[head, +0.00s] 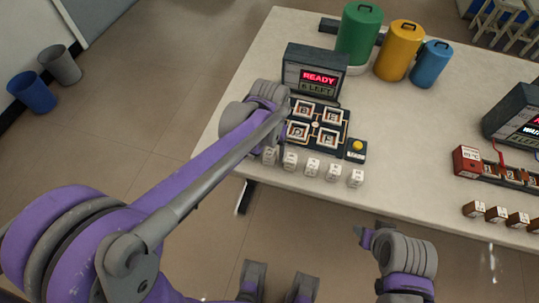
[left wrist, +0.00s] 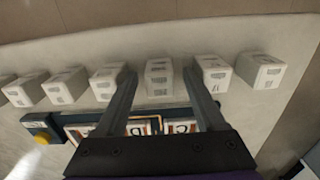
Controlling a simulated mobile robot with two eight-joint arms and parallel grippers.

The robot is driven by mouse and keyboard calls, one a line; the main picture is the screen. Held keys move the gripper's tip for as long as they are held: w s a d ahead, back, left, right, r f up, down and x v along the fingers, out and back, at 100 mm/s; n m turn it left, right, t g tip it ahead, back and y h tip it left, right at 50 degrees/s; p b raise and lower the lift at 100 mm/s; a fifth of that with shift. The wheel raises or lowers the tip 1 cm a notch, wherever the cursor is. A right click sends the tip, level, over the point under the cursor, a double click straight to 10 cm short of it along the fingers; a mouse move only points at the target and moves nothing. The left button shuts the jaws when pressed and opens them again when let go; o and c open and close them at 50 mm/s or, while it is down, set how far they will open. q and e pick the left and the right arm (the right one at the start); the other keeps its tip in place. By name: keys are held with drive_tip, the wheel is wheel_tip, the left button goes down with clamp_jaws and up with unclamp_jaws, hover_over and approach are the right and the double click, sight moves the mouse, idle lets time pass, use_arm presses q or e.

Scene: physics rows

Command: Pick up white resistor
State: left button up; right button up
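Several white resistors, small white blocks with dark markings, stand in a row along the table's front edge; one is in the head view (head: 312,166). In the left wrist view a white resistor (left wrist: 159,79) lies between the fingertips, with others on both sides. My left gripper (left wrist: 160,74) is open, its fingers either side of that block; I cannot tell whether they touch it. In the head view my left wrist hides its fingers and part of the row's left end. My right gripper (head: 369,236) hangs in front of the table; its opening is unclear.
Behind the row is a dark board (head: 315,125) with square slots, a yellow button (head: 357,146) and a display (head: 316,77) reading READY. Green (head: 359,38), yellow (head: 398,52) and blue (head: 430,65) canisters stand behind. A second station (head: 515,120) is at right.

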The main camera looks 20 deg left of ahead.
use_arm(q)
clamp_jaws()
